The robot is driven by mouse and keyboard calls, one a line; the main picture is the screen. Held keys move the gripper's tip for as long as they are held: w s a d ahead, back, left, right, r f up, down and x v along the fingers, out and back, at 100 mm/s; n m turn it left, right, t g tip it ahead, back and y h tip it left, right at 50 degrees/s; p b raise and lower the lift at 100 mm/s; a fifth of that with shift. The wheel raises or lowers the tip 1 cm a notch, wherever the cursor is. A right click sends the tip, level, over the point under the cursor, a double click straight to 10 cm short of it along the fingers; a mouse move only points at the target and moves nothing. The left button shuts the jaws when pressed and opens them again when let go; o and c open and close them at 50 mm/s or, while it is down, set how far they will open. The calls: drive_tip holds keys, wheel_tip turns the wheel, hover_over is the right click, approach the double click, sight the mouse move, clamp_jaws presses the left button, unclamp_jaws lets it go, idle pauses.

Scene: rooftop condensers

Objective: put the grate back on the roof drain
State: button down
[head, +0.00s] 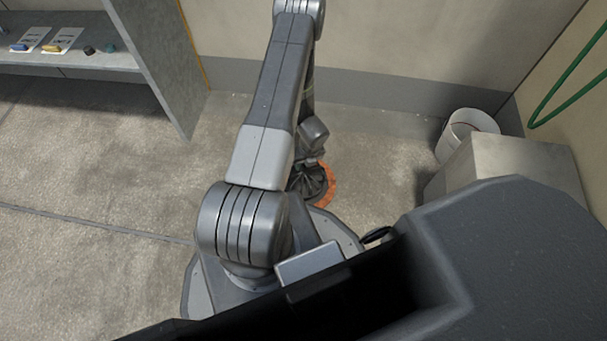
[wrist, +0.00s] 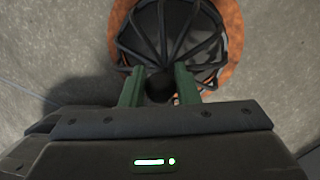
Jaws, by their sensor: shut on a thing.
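The grate (wrist: 172,40) is a dark, domed cage of ribs in the wrist view, with a dark knob close to my fingers. My gripper (wrist: 160,90) has its two green fingers shut on the grate at this knob. The grate lies over the orange-brown ring of the roof drain (wrist: 233,35), which shows around its sides. In the head view the grate (head: 309,182) is partly hidden behind my arm, and the orange ring (head: 329,185) shows at its right. I cannot tell whether the grate rests on the drain or hangs just above it.
A grey shelf unit (head: 175,65) with tags and small items stands at the upper left. A white bucket (head: 455,135) and a grey box (head: 515,165) stand at the right. A green hose (head: 565,85) hangs on the right wall. The concrete floor (head: 90,175) at the left is clear.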

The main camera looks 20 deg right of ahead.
sight(303, 171)
drive_tip(key=shift+f+b, duration=0.75)
drive_tip(key=shift+f, duration=1.9)
drive_tip(key=shift+f, duration=0.1)
drive_tip(key=c, duration=1.1)
unclamp_jaws()
wheel_tip(303, 171, up, 12)
drive_tip(key=s+d+p, duration=0.1)
drive_tip(key=p, duration=0.3)
drive_tip(key=shift+d+p, duration=0.3)
drive_tip(key=shift+s, duration=0.1)
